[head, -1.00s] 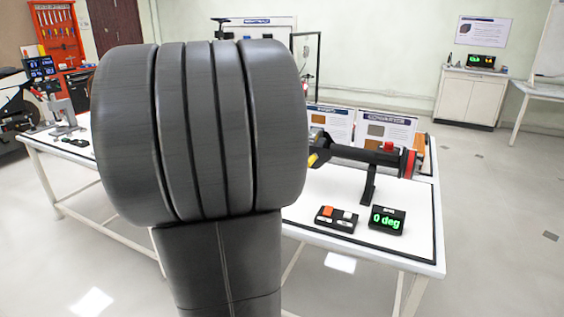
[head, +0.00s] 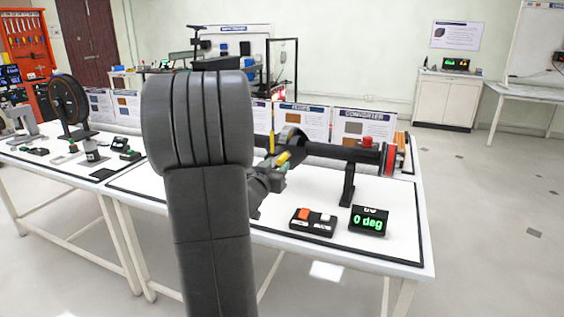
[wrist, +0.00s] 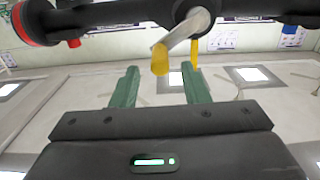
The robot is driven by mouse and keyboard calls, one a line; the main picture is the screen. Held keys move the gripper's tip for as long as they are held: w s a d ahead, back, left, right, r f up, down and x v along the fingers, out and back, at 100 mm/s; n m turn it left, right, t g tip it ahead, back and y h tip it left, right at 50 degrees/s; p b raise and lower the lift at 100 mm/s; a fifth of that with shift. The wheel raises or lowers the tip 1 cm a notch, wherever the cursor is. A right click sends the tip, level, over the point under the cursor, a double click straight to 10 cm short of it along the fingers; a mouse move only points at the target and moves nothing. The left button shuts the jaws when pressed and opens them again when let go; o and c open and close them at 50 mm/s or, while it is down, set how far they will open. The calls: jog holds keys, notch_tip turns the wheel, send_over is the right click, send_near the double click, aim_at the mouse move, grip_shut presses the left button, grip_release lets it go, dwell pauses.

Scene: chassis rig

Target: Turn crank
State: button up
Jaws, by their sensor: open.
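The crank sits on a black horizontal shaft (head: 335,151) on the right-hand table. Its yellow handle (head: 283,158) points down and left, with another yellow piece (head: 271,143) close by. In the wrist view a pale metal crank arm (wrist: 183,33) ends in the yellow handle (wrist: 160,60), and a second yellow piece (wrist: 194,54) shows behind my right finger. My gripper (wrist: 160,88) is open and empty, its green fingers spread below the handle in that view. In the head view my gripper (head: 276,178) is close to the handle, partly hidden by my arm. Contact cannot be told.
A display (head: 368,221) reads 0 deg, beside a button box (head: 313,221) with an orange button, both in front of the shaft. A black stand (head: 347,185) props the shaft, which has a red-ringed end (head: 389,159). Sign boards (head: 361,126) stand behind.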

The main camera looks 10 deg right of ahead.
aim_at(279, 163)
jog(key=x, duration=0.5)
jog(key=shift+w, duration=0.1)
grip_shut()
